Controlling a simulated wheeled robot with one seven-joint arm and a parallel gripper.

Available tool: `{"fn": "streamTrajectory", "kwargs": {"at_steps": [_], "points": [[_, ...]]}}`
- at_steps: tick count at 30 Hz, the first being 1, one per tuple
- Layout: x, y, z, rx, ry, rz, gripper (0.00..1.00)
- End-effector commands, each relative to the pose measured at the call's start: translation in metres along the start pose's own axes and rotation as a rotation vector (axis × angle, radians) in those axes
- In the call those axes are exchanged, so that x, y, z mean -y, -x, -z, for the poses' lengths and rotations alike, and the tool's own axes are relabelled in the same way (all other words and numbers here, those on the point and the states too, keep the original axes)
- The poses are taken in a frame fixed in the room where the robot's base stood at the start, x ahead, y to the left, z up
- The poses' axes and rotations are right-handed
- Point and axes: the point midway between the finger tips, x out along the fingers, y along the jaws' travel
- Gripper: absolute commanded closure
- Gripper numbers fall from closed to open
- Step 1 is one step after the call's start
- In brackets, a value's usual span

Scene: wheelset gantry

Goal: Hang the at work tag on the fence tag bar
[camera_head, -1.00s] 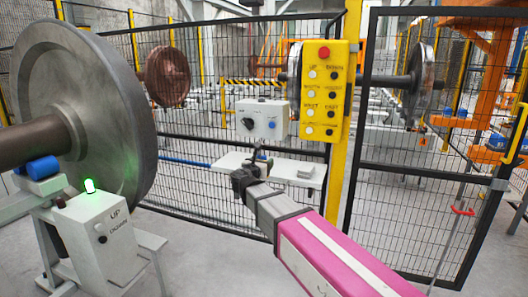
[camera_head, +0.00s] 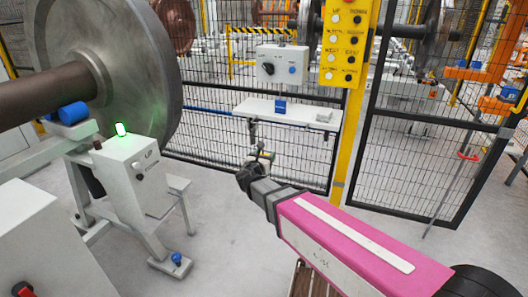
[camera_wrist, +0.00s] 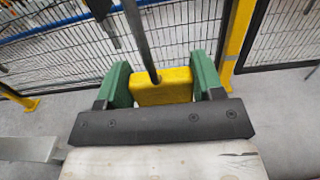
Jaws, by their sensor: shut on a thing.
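My gripper (camera_head: 263,157) is below and in front of the white shelf at the fence. In the wrist view its two green fingers (camera_wrist: 161,78) are shut on a yellow block (camera_wrist: 162,92), taken to be the at work tag. A dark rod (camera_wrist: 142,40) rises from the block toward the top of that view. No lettering shows on the block. In the head view the held thing is small and its outline is unclear. I cannot make out the fence tag bar for certain.
The white shelf (camera_head: 262,110) bears a blue item (camera_head: 280,106) and a grey item (camera_head: 324,116). The yellow button panel (camera_head: 346,60) is on the post right of it. The mesh fence (camera_head: 215,140) stands behind. The wheel stand (camera_head: 137,178) is left. Floor between is clear.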

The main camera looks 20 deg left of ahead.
Motion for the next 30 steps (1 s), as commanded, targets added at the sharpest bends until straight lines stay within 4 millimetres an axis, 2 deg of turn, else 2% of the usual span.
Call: {"fn": "streamTrajectory", "kwargs": {"at_steps": [30], "points": [[-0.001, -0.068, 0.000, 0.000, 0.001, 0.000, 0.63]]}}
